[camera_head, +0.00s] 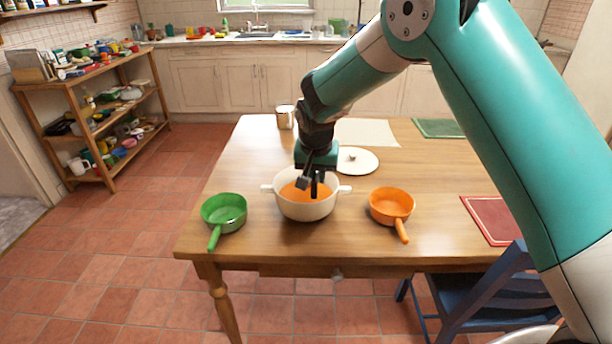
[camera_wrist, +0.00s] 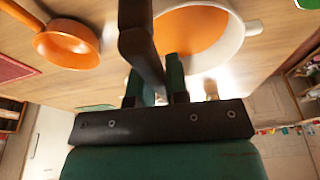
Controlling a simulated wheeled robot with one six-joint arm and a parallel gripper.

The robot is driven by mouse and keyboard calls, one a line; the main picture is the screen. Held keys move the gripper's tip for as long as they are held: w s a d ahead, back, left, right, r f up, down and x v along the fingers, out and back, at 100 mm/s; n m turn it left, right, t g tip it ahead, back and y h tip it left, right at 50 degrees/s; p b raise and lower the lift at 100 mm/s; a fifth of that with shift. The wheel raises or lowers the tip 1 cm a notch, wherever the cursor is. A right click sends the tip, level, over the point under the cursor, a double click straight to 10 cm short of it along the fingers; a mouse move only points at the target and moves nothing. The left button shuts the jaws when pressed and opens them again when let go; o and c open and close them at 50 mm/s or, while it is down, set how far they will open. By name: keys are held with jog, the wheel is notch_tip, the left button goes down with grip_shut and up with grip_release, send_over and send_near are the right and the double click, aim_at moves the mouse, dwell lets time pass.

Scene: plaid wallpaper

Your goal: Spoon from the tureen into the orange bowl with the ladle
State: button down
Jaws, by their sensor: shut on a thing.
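The white two-handled tureen (camera_head: 306,209) stands near the table's front edge, filled with orange soup (camera_head: 296,194); it also shows in the wrist view (camera_wrist: 238,44). The orange bowl (camera_head: 391,206), with a short handle pointing forward, sits to its right and shows at the upper left of the wrist view (camera_wrist: 66,45). My gripper (camera_head: 314,186) points down over the tureen. It is shut on a dark bar, apparently the ladle's handle (camera_wrist: 141,45), which reaches toward the tureen. The ladle's scoop cannot be made out in either view.
A green handled bowl (camera_head: 224,212) stands left of the tureen. A white lid (camera_head: 358,161) lies behind it, with a metal can (camera_head: 285,118) at the back left. A red mat (camera_head: 490,217) lies right. A blue chair (camera_head: 485,290) stands at the front right.

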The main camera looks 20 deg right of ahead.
jog(key=s+d+f+g+b, duration=0.1)
jog(key=s+d, duration=0.5)
jog(key=d, duration=0.3)
jog(key=s+d+f+g, duration=0.1)
jog(key=s+d, duration=0.5)
jog(key=d, duration=0.3)
jog(key=w+d+r+g+y+p, duration=0.2)
jog(key=w+r+g+p, duration=0.4)
jog(key=p, duration=1.2)
jog(key=shift+w+d+r+g+y+p, duration=0.2)
jog(key=shift+w+r+g+y+p, duration=0.2)
jog(key=shift+g+y, duration=0.3)
jog(key=shift+d+p, duration=0.1)
jog(key=shift+p, duration=0.75)
jog(key=f+b, duration=0.1)
jog(key=b, duration=0.2)
jog(key=shift+w+b, duration=0.15)
jog(key=shift+b, duration=0.15)
jog(key=b, duration=0.5)
jog(key=shift+r+b, duration=0.15)
jog(key=shift+b, duration=0.25)
